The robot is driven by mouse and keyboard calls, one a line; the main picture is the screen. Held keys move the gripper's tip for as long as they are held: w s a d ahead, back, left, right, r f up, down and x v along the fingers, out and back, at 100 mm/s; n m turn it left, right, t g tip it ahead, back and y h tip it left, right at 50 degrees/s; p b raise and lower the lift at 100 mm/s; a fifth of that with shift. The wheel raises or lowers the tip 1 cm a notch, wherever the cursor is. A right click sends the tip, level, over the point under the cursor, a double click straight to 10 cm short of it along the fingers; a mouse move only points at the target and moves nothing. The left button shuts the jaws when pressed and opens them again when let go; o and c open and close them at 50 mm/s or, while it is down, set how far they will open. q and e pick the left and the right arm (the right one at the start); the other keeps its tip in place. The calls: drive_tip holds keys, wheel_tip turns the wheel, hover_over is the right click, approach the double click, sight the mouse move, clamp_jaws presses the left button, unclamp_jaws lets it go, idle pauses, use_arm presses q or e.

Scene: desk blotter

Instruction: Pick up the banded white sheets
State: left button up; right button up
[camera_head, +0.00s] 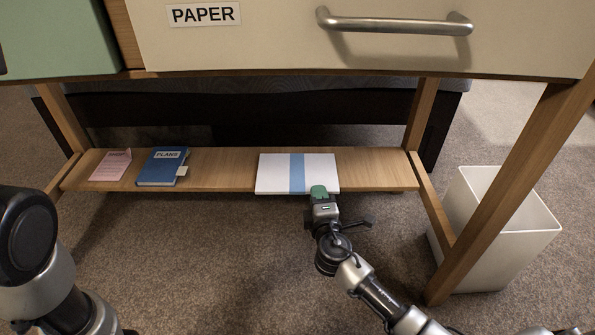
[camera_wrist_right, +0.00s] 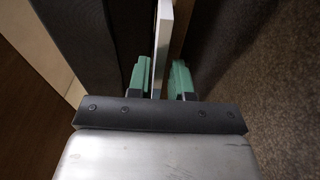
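The banded white sheets (camera_head: 325,172) lie flat as a stack on the low wooden shelf, with a blue band (camera_head: 297,172) around the middle. Their front edge reaches the shelf's front edge. My right gripper (camera_head: 319,192), with green fingers, is at the front right corner of the stack. In the right wrist view, the white stack (camera_wrist_right: 162,45) shows edge-on between the two green fingers (camera_wrist_right: 160,82), which stand apart with narrow gaps beside it. The inner fingertips are partly hidden. My left arm shows at the lower left, but its gripper is out of view.
The shelf (camera_head: 220,170) also holds a blue PLANS book (camera_head: 160,168) and a pink pad (camera_head: 111,166) at the left. A drawer marked PAPER (camera_head: 270,40) hangs above. A white bin (camera_head: 500,235) stands behind the right desk leg (camera_head: 500,190).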

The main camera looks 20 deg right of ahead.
clamp_jaws()
drive_tip(key=shift+r, duration=0.1)
